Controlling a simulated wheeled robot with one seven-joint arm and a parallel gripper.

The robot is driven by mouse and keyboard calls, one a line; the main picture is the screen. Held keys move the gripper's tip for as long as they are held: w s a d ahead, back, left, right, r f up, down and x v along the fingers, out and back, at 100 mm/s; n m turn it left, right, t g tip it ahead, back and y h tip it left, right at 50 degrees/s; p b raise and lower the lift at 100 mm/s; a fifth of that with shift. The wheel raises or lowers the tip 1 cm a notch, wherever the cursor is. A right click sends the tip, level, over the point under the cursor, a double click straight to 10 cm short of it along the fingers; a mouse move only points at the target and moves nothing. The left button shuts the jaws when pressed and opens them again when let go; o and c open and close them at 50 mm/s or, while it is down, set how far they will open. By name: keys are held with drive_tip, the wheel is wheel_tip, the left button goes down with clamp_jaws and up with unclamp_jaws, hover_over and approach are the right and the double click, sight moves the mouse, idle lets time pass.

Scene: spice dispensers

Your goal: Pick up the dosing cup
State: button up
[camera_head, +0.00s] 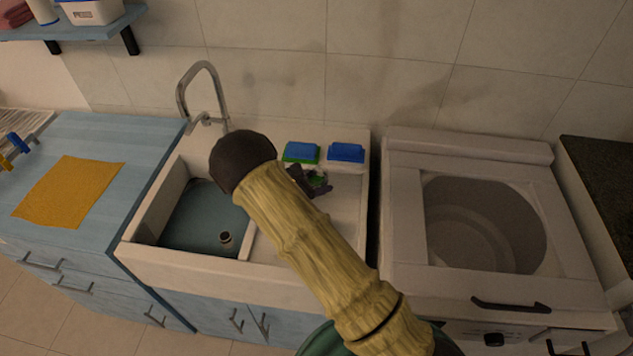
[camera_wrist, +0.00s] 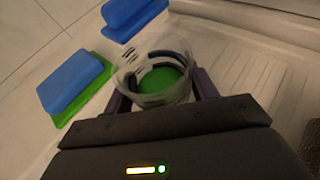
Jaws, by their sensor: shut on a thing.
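The dosing cup (camera_wrist: 158,93) is a small clear cup with dark markings, and green shows through it in the wrist view. My gripper (camera_wrist: 160,92) has one finger on each side of the cup and is shut on it. In the head view my gripper (camera_head: 308,180) is over the right part of the sink counter, partly behind my arm. I cannot tell whether the cup still touches the counter.
Two sponges, one blue and green (camera_head: 301,152) and one blue (camera_head: 346,152), lie behind my gripper. The sink basin (camera_head: 205,222) is to the left with a faucet (camera_head: 203,90) behind it. A top-loading washer (camera_head: 480,225) stands at the right. An orange cloth (camera_head: 70,192) lies on the left counter.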

wheel_tip(320, 180, up, 10)
drive_tip(key=b, duration=0.1)
drive_tip(key=shift+f, duration=0.15)
idle(0.7)
drive_tip(key=shift+a, duration=0.1)
idle(0.6)
